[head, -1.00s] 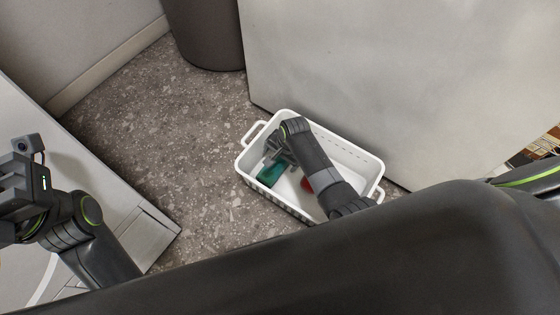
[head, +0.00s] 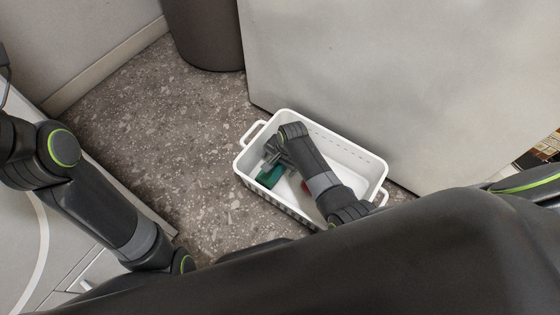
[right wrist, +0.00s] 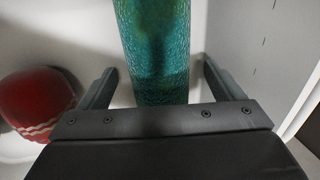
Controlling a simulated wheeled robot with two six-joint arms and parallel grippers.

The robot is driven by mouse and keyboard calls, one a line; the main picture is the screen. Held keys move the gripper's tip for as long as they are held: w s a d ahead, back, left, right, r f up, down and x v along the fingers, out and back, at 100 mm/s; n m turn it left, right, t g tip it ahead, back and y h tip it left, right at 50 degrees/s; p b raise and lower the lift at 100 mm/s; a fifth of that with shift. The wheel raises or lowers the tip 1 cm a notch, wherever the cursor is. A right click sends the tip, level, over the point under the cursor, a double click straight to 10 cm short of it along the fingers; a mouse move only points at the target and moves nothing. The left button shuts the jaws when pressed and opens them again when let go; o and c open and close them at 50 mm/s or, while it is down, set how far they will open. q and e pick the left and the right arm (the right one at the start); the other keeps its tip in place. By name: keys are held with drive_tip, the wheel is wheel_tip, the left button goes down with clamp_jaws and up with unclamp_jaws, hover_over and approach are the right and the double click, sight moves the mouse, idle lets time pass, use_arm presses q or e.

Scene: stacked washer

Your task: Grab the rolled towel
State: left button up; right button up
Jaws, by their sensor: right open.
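The rolled towel (head: 270,175) is green and lies in the left end of a white basket (head: 355,154). In the right wrist view the towel (right wrist: 155,45) runs from the top edge down between the two fingers of my right gripper (right wrist: 155,85). The fingers are apart, with a gap on each side of the towel. In the head view my right gripper (head: 272,160) is inside the basket, at the towel, and my arm partly hides both. My left arm is at the left edge of the head view; its gripper is out of the picture.
A red item with pale stripes (right wrist: 38,103) lies in the basket left of the gripper; it is mostly hidden in the head view (head: 307,187). The basket wall (right wrist: 298,75) is close on the right. A pale panel stands behind the basket. Speckled floor (head: 170,130) is free to the left.

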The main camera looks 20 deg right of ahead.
drive_tip(key=c, duration=1.1)
drive_tip(key=shift+r, duration=0.2)
